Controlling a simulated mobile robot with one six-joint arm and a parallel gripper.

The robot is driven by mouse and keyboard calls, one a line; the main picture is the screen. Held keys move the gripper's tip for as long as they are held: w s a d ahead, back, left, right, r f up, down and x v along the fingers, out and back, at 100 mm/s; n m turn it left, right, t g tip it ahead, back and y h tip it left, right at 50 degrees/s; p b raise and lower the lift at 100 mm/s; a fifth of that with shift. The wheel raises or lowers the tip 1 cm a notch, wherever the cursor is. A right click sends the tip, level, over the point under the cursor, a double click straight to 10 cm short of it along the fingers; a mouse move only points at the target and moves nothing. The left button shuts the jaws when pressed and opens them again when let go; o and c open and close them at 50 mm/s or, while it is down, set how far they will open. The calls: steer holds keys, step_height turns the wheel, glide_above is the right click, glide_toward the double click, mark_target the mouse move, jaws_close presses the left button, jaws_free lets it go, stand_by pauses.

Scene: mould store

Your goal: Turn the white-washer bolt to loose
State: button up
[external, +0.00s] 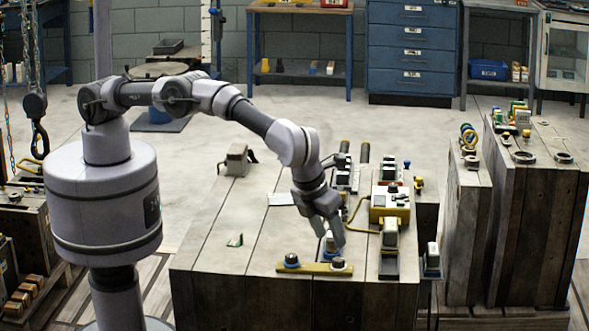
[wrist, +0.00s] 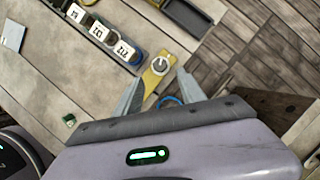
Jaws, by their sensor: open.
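The white-washer bolt (external: 338,264) stands at the right end of a yellow strip (external: 315,268) on the wooden top, near its front edge. In the wrist view the bolt (wrist: 160,65) has a grey head with a dark mark inside a pale washer. My gripper (external: 330,245) is open and empty, pointing down above the strip. In the wrist view its fingertips (wrist: 160,76) lie either side of the strip, with the white washer just beyond them.
A row of labelled white-faced blocks (wrist: 98,31) lies close to the strip. A yellow-and-white box (external: 390,205) with a cable stands further back right. A small green piece (external: 235,241) lies to the left. The wooden top left of the strip is mostly clear.

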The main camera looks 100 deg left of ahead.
steer(key=p+v, duration=0.2)
steer(key=v, duration=0.7)
steer(key=shift+r+p, duration=0.35)
steer(key=shift+p, duration=0.05)
steer(key=m+t+h+p, duration=0.15)
steer(key=m+h, duration=0.25)
steer(key=m, duration=0.6)
glide_toward(339, 259)
steer(key=shift+m, duration=0.3)
steer(key=b+x, duration=0.5)
steer(key=x, duration=0.3)
steer(key=shift+d+f+b, duration=0.1)
steer(key=shift+f+b, duration=0.1)
steer(key=shift+b, duration=0.15)
jaws_close()
